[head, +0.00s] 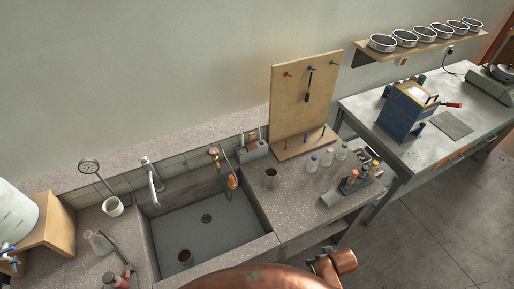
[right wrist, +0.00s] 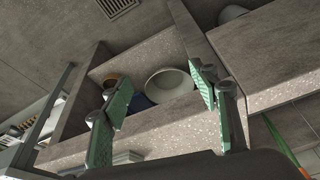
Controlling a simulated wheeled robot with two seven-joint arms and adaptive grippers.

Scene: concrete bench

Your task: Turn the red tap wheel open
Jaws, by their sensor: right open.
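In the head view, a copper-coloured tap fitting (head: 213,153) with a green hose stands behind the sink (head: 205,235). An orange-red part (head: 232,182) shows just below it; it is too small to tell whether this is the red wheel. A chrome spout (head: 151,180) rises to its left. In the right wrist view, my right gripper (right wrist: 161,90) is open, its green pads wide apart with nothing held between them. No red wheel can be made out in that view. My left gripper cannot be seen.
Several small bottles (head: 328,158) and a dark cup (head: 271,176) stand on the bench. A white bowl (right wrist: 168,85) shows beyond my right gripper.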

